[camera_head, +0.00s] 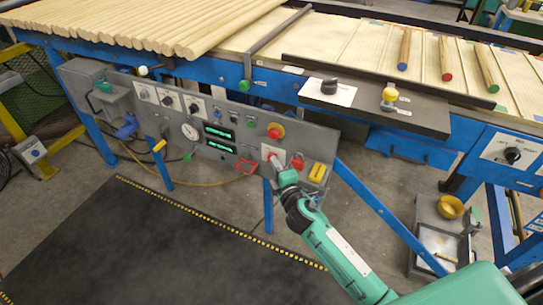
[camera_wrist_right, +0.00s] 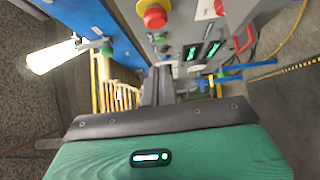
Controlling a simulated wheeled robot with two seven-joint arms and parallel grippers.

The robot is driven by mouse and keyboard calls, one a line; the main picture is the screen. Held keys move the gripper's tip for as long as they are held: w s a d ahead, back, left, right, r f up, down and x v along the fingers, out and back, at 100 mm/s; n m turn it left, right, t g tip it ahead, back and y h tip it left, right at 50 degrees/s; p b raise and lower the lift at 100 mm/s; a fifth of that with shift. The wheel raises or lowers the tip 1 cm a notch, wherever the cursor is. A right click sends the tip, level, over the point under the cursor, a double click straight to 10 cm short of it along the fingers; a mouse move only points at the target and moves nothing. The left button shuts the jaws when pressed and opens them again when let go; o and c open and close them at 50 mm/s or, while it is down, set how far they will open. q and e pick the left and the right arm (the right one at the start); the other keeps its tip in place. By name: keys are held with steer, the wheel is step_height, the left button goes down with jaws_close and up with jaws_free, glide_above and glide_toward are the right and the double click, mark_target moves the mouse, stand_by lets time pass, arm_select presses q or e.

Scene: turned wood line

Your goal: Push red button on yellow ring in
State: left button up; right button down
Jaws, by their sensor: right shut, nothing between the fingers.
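The red button on its yellow ring (camera_head: 275,131) sits on the front of the grey control panel (camera_head: 235,118), right of the green displays. It also shows at the top of the right wrist view (camera_wrist_right: 154,15). My right gripper (camera_head: 273,158) is at the panel's lower right, below the button in the head view and apart from it. In the right wrist view its dark fingers (camera_wrist_right: 159,75) lie together with nothing between them. Whether the fingertips touch the panel I cannot tell. My left gripper is in neither view.
A black shelf (camera_head: 385,108) with a yellow knob (camera_head: 390,94) juts out above right. Wooden rods lie on the table above. A dark mat (camera_head: 150,245) covers the floor.

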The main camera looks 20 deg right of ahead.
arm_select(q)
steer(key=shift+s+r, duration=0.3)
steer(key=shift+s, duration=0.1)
arm_select(e)
steer(key=s, duration=0.3)
steer(key=shift+s+d, duration=0.1)
steer(key=shift+s, duration=0.05)
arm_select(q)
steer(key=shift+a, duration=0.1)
